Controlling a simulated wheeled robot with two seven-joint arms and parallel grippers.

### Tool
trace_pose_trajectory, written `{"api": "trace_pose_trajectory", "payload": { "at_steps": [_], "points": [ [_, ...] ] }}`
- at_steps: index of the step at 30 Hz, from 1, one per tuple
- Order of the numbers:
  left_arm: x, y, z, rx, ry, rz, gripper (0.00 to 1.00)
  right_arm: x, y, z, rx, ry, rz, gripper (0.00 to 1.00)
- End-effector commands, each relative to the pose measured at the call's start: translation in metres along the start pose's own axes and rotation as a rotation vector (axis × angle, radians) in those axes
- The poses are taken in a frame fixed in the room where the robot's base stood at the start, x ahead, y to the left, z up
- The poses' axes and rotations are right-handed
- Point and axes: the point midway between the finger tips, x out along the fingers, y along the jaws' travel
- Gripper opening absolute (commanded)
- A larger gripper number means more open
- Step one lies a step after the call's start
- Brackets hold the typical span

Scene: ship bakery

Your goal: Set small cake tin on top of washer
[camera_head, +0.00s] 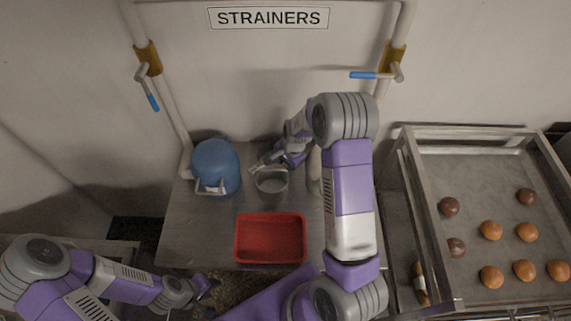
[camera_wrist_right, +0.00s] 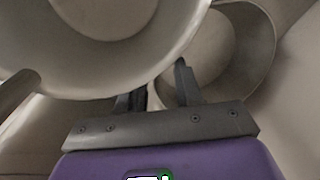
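A small round grey metal tin (camera_head: 271,183) stands on the steel counter, just above the red tray in the head view. My right gripper (camera_head: 268,164) is close beside its far rim. In the right wrist view, a large near round tin (camera_wrist_right: 95,60) fills the upper left, and its rim covers part of one finger. The right gripper (camera_wrist_right: 160,88) shows its fingers apart, and I cannot tell whether they touch the tin. A second round metal vessel (camera_wrist_right: 250,50) is behind at right. My left gripper (camera_head: 205,287) is at the counter's front edge, fingers apart and empty. I cannot identify the washer for certain.
A blue lidded pot (camera_head: 215,166) stands at the counter's left. The red tray (camera_head: 270,259) is empty near the front of the steel counter (camera_head: 190,240). A pale cylinder (camera_head: 314,172) is partly hidden by my right arm. A metal rack tray (camera_head: 470,175) with several buns is at right.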

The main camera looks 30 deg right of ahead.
Motion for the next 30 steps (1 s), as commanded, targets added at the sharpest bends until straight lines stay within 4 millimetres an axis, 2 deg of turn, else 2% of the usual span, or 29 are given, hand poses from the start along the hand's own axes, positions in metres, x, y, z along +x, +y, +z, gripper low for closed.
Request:
{"api": "trace_pose_trajectory", "payload": {
  "at_steps": [4,7,15,21,26,30],
  "points": [
    [-0.003,0.001,0.0,0.0,0.0,0.0,0.4,-0.005,-0.001,0.0,0.0,0.0,-0.001,0.35],
    [-0.003,0.001,0.0,0.0,0.0,0.0,0.4,-0.018,-0.002,0.0,0.0,0.002,-0.003,0.35],
    [-0.009,0.003,0.0,0.0,0.0,0.0,0.4,-0.077,-0.002,0.0,-0.001,0.002,-0.005,0.35],
    [-0.012,0.005,0.001,0.0,0.0,0.0,0.4,-0.11,-0.002,0.0,0.0,0.001,-0.003,0.35],
    [-0.015,0.006,0.001,0.0,0.0,0.0,0.4,-0.12,-0.002,0.001,0.0,-0.002,0.003,0.36],
    [-0.032,0.012,0.002,0.0,0.0,0.0,0.4,-0.11,-0.007,0.009,0.011,-0.014,0.034,0.36]
  ]
}}
